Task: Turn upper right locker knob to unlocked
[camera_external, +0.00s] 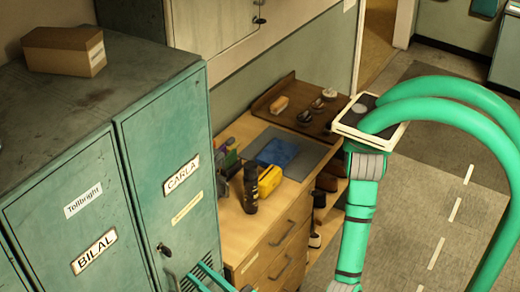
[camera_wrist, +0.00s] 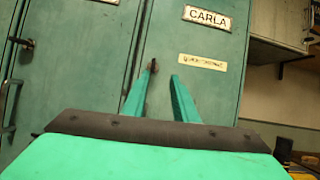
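The locker labelled CARLA (camera_external: 150,150) is the right one of the green lockers, and its door (camera_wrist: 215,75) fills the middle of the wrist view. Its small dark knob (camera_external: 163,249) sits low near the door's left edge. The knob (camera_wrist: 153,65) also shows in the wrist view, at the tip of my left finger. My gripper (camera_wrist: 163,73) is open, with a gap between its two green fingers and nothing held. It also shows in the external view (camera_external: 188,272), right of and below the knob. I cannot tell whether a finger touches the knob, nor the knob's setting.
The BILAL locker (camera_external: 70,220) stands to the left, with its own dark knob (camera_wrist: 27,43) in the wrist view. A cardboard box (camera_external: 62,55) sits on top. A wooden cabinet (camera_external: 275,225) with a black bottle (camera_external: 250,190) and yellow item (camera_external: 270,180) stands right.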

